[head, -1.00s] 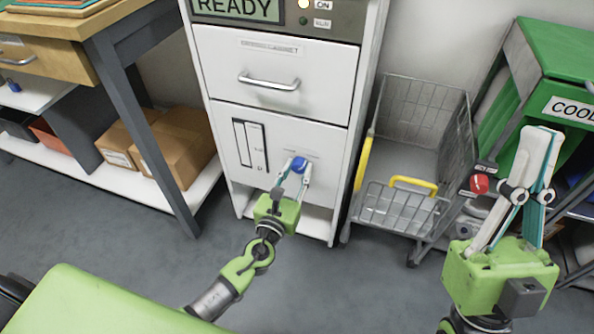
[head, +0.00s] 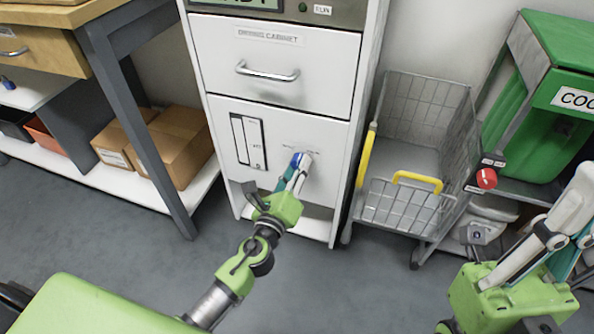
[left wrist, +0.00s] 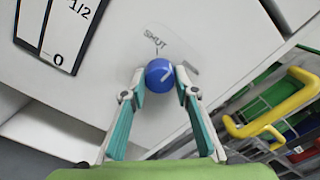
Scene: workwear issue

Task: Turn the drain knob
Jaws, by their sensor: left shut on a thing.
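The blue drain knob (head: 296,158) is on the lower white front of the drying cabinet (head: 270,85). In the left wrist view the knob (left wrist: 159,75) is round with a pale mark, and "SHUT" is printed above it. My left gripper (head: 298,165) is shut on the knob, one finger on each side, and is turned so its fingers partly hide the knob in the head view. My right gripper (head: 572,222) is at the right edge, away from the cabinet; its fingers appear close together and partly cut off by the frame, so its state is unclear.
A level gauge (head: 248,142) is left of the knob. A wire cart (head: 415,150) with yellow handles stands right of the cabinet. A red knob (head: 486,178) and a green unit (head: 555,100) are farther right. A bench with boxes (head: 175,140) stands left. Grey floor lies in front.

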